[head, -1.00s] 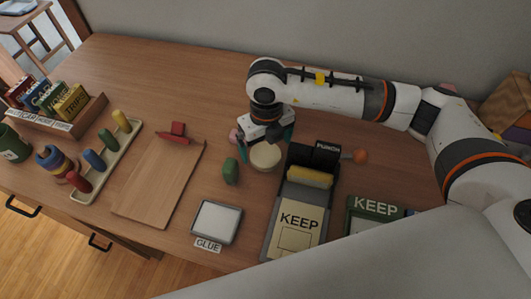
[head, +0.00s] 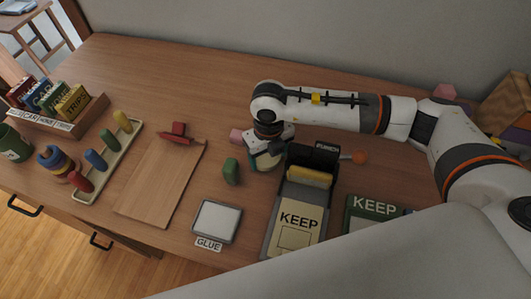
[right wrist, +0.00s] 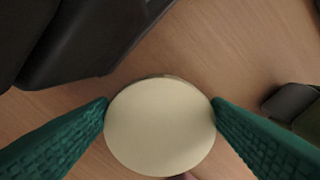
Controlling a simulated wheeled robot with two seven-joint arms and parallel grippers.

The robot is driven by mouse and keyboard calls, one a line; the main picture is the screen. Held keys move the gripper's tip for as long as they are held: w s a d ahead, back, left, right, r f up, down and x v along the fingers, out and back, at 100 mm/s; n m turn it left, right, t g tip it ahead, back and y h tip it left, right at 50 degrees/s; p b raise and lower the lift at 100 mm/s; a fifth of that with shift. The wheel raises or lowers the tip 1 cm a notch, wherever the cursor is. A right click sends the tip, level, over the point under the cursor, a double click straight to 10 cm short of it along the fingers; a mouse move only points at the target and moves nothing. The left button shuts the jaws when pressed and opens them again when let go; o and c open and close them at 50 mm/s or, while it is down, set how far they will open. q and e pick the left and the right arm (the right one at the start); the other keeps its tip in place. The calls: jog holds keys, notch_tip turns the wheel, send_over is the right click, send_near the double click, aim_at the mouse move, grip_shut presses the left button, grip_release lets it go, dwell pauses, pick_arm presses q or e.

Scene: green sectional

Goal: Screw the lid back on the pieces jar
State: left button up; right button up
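The pieces jar (head: 262,167) stands upright on the table left of the black punch, mostly hidden under my right gripper. Its lid is a round cream disc (right wrist: 160,127), seen from above in the right wrist view. My right gripper (head: 266,157) reaches down over the jar from the right. Its green ribbed fingers (right wrist: 160,103) lie against opposite sides of the lid, with no clear gap. The lid covers the jar's body in that view, so how it sits on the thread cannot be told. My left gripper is not in view.
The punch (head: 314,157) with a KEEP tray (head: 284,218) stands close on the right. A green piece (head: 231,171) and pink piece (head: 236,135) lie close on the left. A wooden board (head: 158,185), glue pad (head: 216,221) and peg rack (head: 110,164) are farther left.

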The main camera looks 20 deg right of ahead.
aim_at(268, 158)
jog(key=shift+c, duration=0.5)
jog(key=shift+r, duration=0.1)
jog(key=shift+r, duration=0.2)
notch_tip(268, 158, up, 18)
jog(key=shift+f, duration=0.25)
